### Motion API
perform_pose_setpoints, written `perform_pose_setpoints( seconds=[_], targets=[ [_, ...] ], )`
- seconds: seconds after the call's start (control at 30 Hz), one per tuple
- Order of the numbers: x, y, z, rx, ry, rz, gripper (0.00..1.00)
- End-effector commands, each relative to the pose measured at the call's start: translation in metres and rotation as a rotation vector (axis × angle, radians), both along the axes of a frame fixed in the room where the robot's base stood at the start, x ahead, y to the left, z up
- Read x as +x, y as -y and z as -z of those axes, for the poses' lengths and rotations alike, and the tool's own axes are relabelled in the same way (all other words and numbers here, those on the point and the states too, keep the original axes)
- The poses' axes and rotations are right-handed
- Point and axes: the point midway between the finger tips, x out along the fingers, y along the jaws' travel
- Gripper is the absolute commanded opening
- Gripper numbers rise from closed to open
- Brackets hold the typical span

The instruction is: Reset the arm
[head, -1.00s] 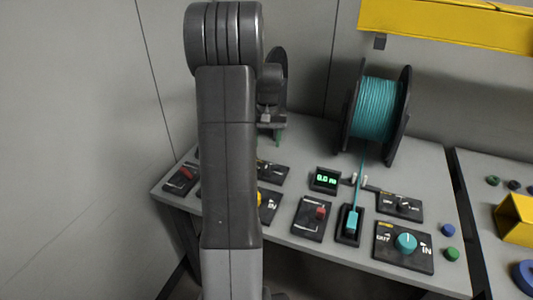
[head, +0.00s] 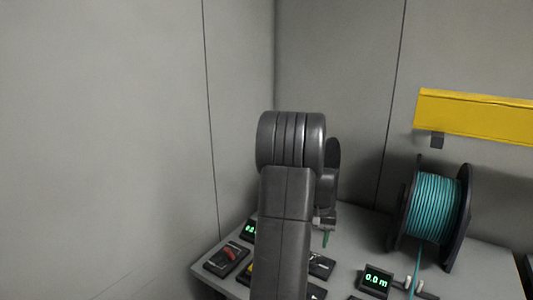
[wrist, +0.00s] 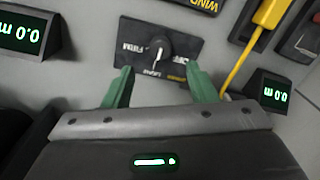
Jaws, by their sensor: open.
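My arm stands upright in the middle of the head view, in front of the left part of the grey workbench (head: 480,262). My gripper (wrist: 155,85) shows in the wrist view with two green fingers spread wide apart. Nothing is between the fingers. Beyond them is a black panel with a rotary knob (wrist: 160,48), and I cannot tell the height above it. In the head view only one green fingertip shows (head: 326,240) beside my arm; the rest is hidden behind it.
A spool of teal cable (head: 437,208) stands on the bench at right. A display (head: 376,281) reads 0.0 m. A red-switch panel (head: 228,258) sits left. A yellow shelf (head: 475,115) hangs on the wall.

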Motion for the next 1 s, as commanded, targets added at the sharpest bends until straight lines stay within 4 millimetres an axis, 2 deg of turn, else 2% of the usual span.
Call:
perform_pose_setpoints(
  seconds=[0.2,0.43,0.6,1.0],
  targets=[
    [0.000,-0.002,0.044,0.001,-0.004,0.000,0.52],
    [0.000,-0.003,0.074,0.001,-0.003,0.000,0.52],
    [0.000,-0.003,0.082,0.000,0.000,-0.002,0.52],
    [0.001,-0.002,0.080,0.000,0.001,-0.007,0.52]
  ],
)
